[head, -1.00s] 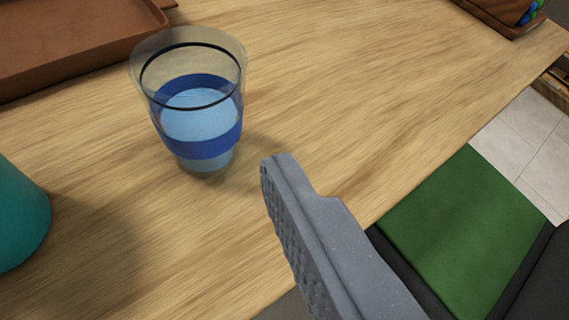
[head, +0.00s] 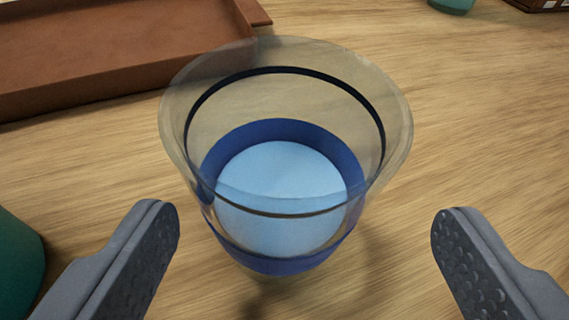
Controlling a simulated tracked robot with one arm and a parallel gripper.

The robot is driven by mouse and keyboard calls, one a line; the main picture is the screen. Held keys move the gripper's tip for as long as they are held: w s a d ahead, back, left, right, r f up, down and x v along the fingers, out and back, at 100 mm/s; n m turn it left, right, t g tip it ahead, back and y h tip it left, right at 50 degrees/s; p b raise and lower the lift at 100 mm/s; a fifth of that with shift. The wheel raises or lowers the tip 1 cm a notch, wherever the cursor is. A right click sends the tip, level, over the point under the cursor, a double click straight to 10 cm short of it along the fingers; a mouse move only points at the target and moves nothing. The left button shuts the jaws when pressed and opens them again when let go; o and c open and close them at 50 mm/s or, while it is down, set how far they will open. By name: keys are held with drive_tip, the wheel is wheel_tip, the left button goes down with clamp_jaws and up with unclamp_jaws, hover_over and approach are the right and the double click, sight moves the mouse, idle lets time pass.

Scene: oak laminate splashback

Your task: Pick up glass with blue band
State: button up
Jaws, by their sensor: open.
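The glass with the blue band (head: 285,262) stands upright on the wooden counter, in the middle of the head view. It is clear, with a thin dark ring below the rim and pale blue inside the band. My gripper (head: 305,225) is open and empty. One finger shows to the left of the glass and the other to the right, both nearer the camera, with a visible gap on each side. The glass is not held. Its base is mostly hidden behind its own body.
A brown tray (head: 110,88) lies behind the glass at the upper left. A teal object (head: 15,265) is cut off at the left edge, close to my left finger. Another teal item (head: 452,4) and a dark-edged object (head: 540,4) are at the top right. The counter (head: 480,130) at right is clear.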

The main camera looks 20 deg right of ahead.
sight(286, 156)
drive_tip(key=x, duration=0.4)
drive_tip(key=shift+w+a+f+b, duration=0.1)
drive_tip(key=shift+a+f+b, duration=0.15)
drive_tip(key=shift+a+b, duration=0.15)
drive_tip(key=shift+w+d+f, duration=0.15)
drive_tip(key=shift+w+d, duration=0.1)
drive_tip(key=shift+w, duration=0.3)
drive_tip(key=c, duration=1.2)
